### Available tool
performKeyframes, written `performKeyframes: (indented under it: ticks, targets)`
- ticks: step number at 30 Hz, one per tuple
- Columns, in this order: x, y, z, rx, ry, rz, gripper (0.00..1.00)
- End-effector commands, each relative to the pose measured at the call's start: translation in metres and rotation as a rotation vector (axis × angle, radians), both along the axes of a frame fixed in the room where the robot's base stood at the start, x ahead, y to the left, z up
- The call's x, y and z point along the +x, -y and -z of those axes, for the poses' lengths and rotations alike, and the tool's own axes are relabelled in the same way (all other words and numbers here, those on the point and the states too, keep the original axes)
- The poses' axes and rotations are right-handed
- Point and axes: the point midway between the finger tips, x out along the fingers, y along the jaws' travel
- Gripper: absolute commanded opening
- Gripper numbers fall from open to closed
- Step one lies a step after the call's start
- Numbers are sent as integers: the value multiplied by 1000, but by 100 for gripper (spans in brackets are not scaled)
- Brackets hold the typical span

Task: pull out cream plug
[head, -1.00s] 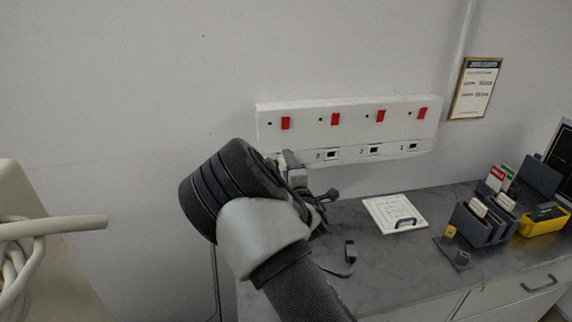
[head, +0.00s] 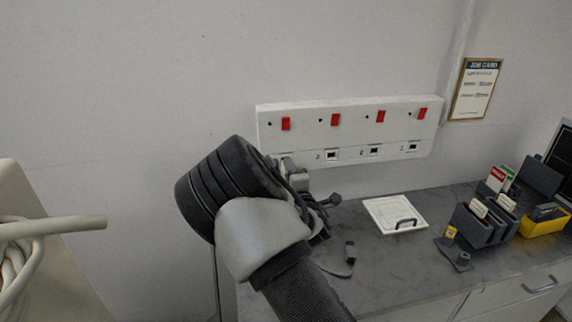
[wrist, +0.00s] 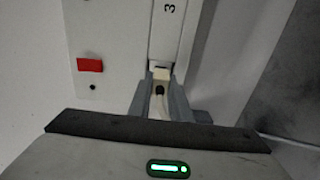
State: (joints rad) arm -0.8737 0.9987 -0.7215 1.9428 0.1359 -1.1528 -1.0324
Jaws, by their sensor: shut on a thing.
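The cream plug (wrist: 161,74) is between the fingers of my gripper (wrist: 160,98) in the wrist view, with a pale cord end and a dark spot just behind it. My gripper is shut on it, below the label "3" on the white socket panel (wrist: 115,35). I cannot tell how far the plug sits in its socket. In the head view my gripper (head: 293,172) is at the panel's (head: 350,118) lower left, and my wrist hides most of the plug and its socket.
The panel has several red switches (head: 336,119) and open sockets to the right. Below is a grey worktop (head: 390,260) with a loose dark plug (head: 350,250), a white board with a handle (head: 380,207), dark holders (head: 480,225) and a yellow tray (head: 545,227).

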Motion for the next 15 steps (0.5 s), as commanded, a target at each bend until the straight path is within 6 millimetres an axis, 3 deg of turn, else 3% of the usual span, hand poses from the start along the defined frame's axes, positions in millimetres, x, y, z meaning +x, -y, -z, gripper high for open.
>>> performKeyframes:
  ticks: [15]
  targets:
    - [-20, 5, -1, 1, 2, -2, 0]
